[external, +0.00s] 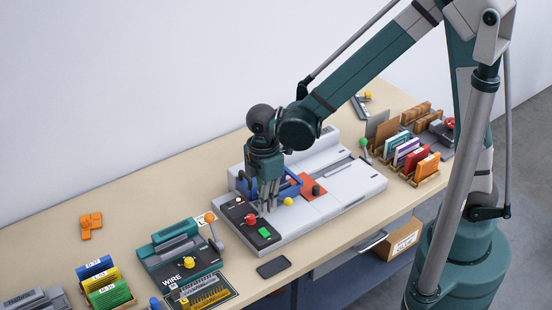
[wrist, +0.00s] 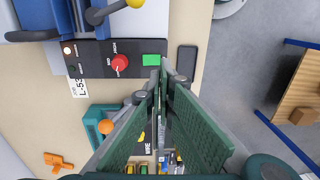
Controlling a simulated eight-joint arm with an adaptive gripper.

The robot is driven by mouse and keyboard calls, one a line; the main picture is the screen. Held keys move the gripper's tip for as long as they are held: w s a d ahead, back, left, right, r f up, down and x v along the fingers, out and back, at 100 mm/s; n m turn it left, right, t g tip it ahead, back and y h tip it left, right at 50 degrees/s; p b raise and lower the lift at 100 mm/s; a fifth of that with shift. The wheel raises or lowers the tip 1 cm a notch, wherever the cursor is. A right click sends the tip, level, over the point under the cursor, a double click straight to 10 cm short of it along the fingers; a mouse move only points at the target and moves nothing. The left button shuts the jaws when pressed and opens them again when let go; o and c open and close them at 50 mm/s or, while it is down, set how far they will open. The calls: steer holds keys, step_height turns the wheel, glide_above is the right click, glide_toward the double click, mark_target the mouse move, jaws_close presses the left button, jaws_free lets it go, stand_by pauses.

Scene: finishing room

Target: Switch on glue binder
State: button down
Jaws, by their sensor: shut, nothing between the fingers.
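The glue binder is the long light-grey machine (external: 340,190) on the bench, with a blue clamp frame (external: 290,185) and a black control panel (external: 238,211) at its near left end. The panel (wrist: 95,45) carries a red knob (external: 250,219), a green button (external: 264,232) and small lamps, one looking pale and lit (wrist: 67,50). The red knob (wrist: 119,62) and green button (wrist: 151,59) both show in the wrist view. My gripper (external: 268,209) points down above the panel, shut and empty. In the wrist view its fingertips (wrist: 164,70) appear beside the green button; contact cannot be told.
A yellow-knobbed lever (external: 289,201) stands beside the panel. A dark flat slab (external: 273,267) lies at the bench's front edge. A teal wire machine (external: 180,250) with an orange-knobbed lever (external: 210,218) stands left. Racks of coloured booklets (external: 408,150) stand right.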

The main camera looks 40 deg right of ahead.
steer(key=shift+s+r, duration=0.15)
steer(key=shift+r, duration=1.05)
steer(key=shift+s+r, duration=0.15)
steer(key=shift+r, duration=1.05)
steer(key=w+d+r+m+t+y+b, duration=0.1)
steer(key=w+d+r+m+t+b, duration=0.2)
steer(key=d, duration=0.6)
steer(key=d+r+m, duration=0.4)
steer(key=d+m, duration=0.1)
steer(key=d, duration=0.5)
steer(key=s+d+m+t+b, duration=0.2)
steer(key=d+m, duration=0.3)
steer(key=d, duration=0.5)
steer(key=s+d+r+m+t+h+b, duration=0.1)
steer(key=s+d+m+t+b, duration=0.1)
steer(key=d+m, duration=0.3)
steer(key=s+d, duration=0.1)
steer(key=d, duration=0.3)
steer(key=shift+s+d+r+t, duration=0.15)
steer(key=shift+s+d+t, duration=0.25)
steer(key=shift+w+a+r, duration=0.1)
